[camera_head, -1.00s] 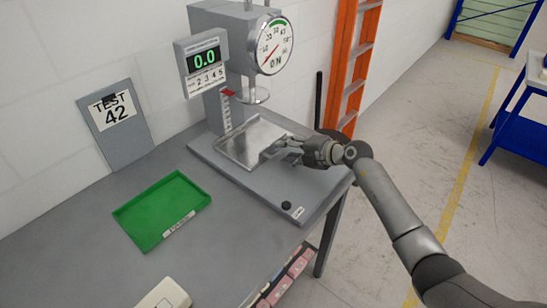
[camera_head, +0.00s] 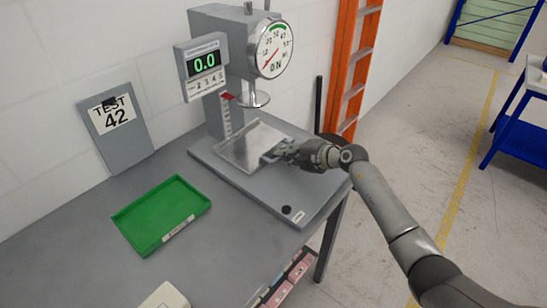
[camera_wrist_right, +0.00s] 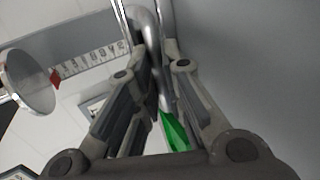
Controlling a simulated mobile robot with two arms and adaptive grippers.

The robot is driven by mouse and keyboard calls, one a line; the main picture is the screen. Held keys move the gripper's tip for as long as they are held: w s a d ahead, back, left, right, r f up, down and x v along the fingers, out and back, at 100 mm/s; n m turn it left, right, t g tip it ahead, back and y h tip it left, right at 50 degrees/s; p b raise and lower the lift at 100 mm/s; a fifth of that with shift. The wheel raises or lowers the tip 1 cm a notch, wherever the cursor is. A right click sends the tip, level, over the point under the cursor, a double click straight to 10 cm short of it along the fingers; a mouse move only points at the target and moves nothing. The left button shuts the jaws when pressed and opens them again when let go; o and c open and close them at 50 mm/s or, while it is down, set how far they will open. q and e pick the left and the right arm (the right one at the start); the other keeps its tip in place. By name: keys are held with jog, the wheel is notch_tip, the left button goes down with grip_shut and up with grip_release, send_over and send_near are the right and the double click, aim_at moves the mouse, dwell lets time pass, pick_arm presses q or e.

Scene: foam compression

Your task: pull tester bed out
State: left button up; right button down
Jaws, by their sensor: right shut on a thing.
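The tester bed (camera_head: 243,150) is a shiny metal plate on the grey base of the tester, below the round press plate (camera_head: 254,98). Its front edge faces my right gripper (camera_head: 276,153). My right gripper is shut on the bed's handle, a metal bar; in the right wrist view the handle (camera_wrist_right: 148,30) runs between the two fingers (camera_wrist_right: 150,62). The fingers partly cover the handle in the head view. The bed looks empty. My left gripper is not in view.
The tester carries a dial (camera_head: 274,50) and a display (camera_head: 204,62) reading 0.0. A green tray (camera_head: 160,210) lies on the table (camera_head: 85,225). A grey TEST 42 board (camera_head: 115,125) leans on the wall. An orange ladder (camera_head: 354,60) stands behind. Floor right of the table is clear.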

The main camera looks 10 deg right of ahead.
jog(key=shift+s+d+p, duration=0.3)
jog(key=shift+s+p, duration=0.05)
jog(key=shift+p, duration=0.15)
jog(key=shift+s+d+p, duration=0.65)
jog(key=shift+s+d, duration=0.1)
jog(key=shift+s, duration=0.2)
jog(key=shift+s+d+p, duration=0.65)
jog(key=shift+s+d, duration=0.05)
jog(key=shift+s, duration=0.25)
jog(key=shift+s+d+p, duration=0.45)
jog(key=shift+s+d, duration=0.25)
jog(key=shift+s, duration=0.2)
jog(key=shift+s+d+p, duration=0.5)
jog(key=shift+s+d, duration=0.45)
jog(key=shift+s, duration=0.25)
jog(key=shift+s+d+p, duration=0.45)
jog(key=shift+s+d, duration=0.45)
jog(key=shift+s, duration=0.25)
jog(key=shift+s+d+f+p, duration=0.1)
jog(key=shift+s+d+p, duration=0.1)
jog(key=shift+s+d, duration=0.6)
jog(key=shift+s+d+p, duration=0.15)
jog(key=shift+s+d, duration=0.4)
jog(key=shift+s, duration=0.4)
jog(key=c, duration=1.4)
grip_release()
jog(key=shift+o, duration=0.2)
